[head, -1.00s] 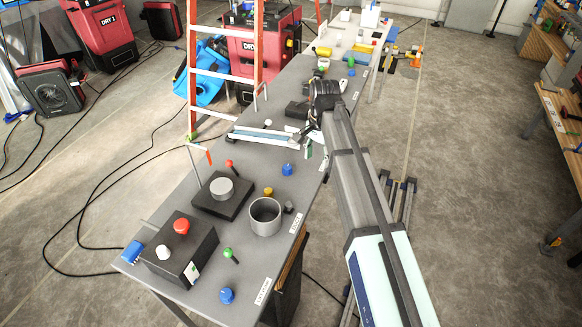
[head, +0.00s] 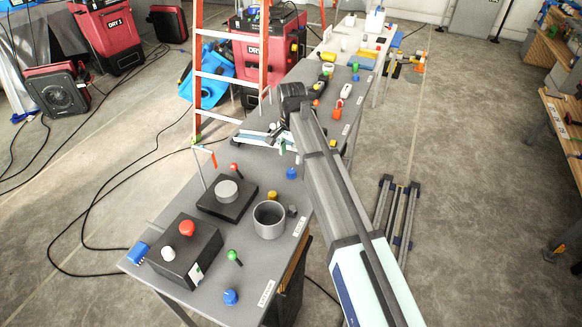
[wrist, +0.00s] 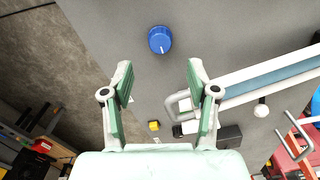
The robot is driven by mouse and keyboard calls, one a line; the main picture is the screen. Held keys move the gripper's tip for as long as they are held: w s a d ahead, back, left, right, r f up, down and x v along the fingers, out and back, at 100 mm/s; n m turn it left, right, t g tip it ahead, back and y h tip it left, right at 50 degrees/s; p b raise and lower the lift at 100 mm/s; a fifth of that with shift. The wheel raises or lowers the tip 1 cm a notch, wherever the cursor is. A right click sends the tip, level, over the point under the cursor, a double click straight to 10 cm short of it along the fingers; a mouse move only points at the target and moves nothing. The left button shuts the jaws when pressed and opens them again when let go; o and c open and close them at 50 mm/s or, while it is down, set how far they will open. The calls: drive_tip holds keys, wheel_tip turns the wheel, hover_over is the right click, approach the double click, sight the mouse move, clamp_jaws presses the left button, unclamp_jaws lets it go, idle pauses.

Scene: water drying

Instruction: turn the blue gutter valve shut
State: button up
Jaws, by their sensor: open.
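A round blue knob (wrist: 160,40) with a white mark on its face is on the grey bench top in the wrist view. It looks like the blue knob (head: 291,173) right of the bench's middle in the head view. Another blue knob (head: 230,297) is at the near end. I cannot read which label names the gutter valve. My gripper (wrist: 159,66) is open and empty, its fingers spread to either side below the knob in the wrist view, apart from it. In the head view my gripper (head: 283,147) is partly hidden by my arm, just beyond the knob.
A blue-and-white bar (wrist: 265,80) with a grey handle lies close to the right finger. A grey cup (head: 269,220), a black box (head: 187,262) with red and white knobs, and an orange ladder (head: 198,70) stand around.

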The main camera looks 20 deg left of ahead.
sight(291, 171)
wheel_tip(291, 171, down, 8)
drive_tip(key=shift+r+p, duration=0.1)
drive_tip(key=shift+p, duration=0.75)
drive_tip(key=shift+c, duration=0.3)
clamp_jaws()
